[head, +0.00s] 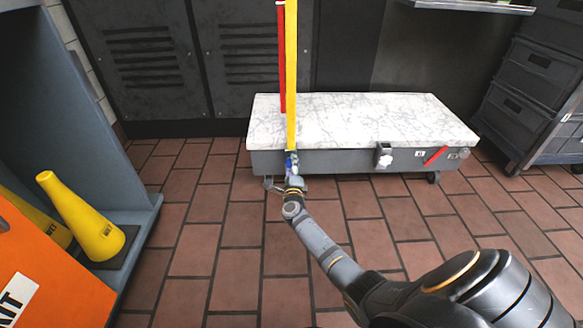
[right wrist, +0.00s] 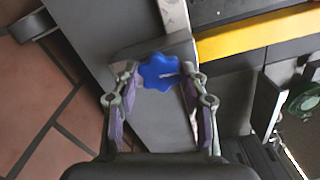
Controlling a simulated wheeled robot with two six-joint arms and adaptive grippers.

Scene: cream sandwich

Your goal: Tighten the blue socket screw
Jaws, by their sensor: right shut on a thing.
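The blue socket screw (right wrist: 158,71) shows in the right wrist view as a lobed knob against the grey side of the bench. My right gripper (right wrist: 161,81) has its two fingers on either side of the knob and is shut on it. In the head view my right gripper (head: 292,170) reaches the left part of the bench's front side, at the foot of an upright yellow bar (head: 291,85). There only a small bit of blue shows between the fingers. My left gripper is in neither view.
The low bench (head: 370,115) has a marbled white top. A red bar (head: 281,60) stands behind the yellow one. A white knob (head: 385,160) and a short red bar (head: 436,155) are on the bench front. A yellow cone (head: 80,217) stands at left. Tiled floor in front is clear.

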